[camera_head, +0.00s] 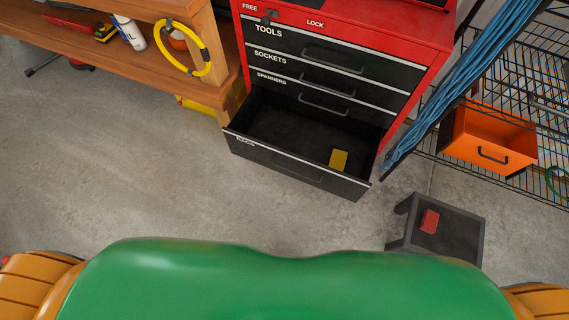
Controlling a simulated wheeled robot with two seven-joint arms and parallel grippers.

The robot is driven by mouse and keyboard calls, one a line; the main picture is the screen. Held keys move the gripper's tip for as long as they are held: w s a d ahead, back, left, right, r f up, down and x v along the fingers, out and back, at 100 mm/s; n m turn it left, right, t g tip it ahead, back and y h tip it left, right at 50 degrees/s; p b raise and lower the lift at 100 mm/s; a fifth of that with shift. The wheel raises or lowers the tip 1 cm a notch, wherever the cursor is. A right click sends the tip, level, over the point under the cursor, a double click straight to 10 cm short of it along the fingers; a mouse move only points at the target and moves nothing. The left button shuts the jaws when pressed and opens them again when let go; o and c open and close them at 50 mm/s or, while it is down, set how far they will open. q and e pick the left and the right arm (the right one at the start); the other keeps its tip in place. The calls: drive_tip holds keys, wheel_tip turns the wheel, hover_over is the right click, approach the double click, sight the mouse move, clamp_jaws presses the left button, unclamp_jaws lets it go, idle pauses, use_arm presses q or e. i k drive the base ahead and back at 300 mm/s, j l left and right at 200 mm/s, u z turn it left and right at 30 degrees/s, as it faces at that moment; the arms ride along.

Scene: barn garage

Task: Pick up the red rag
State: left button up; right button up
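A small red folded piece, the red rag (430,221), lies on top of a low black stool (458,236) on the floor at the lower right of the head view. It lies near the left side of the stool top, apart from the open drawer. Neither of my grippers is in view. Only my green and orange body shows along the bottom edge, and it comes close to the stool's lower side in the picture.
A red tool chest (400,22) has its bottom drawer (270,165) pulled out, with a yellow folded piece (338,160) inside. A wooden workbench (140,55) stands left. A wire rack with an orange bin (480,130) and blue cables stands right.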

sight(429, 219)
drive_tip(key=z, duration=2)
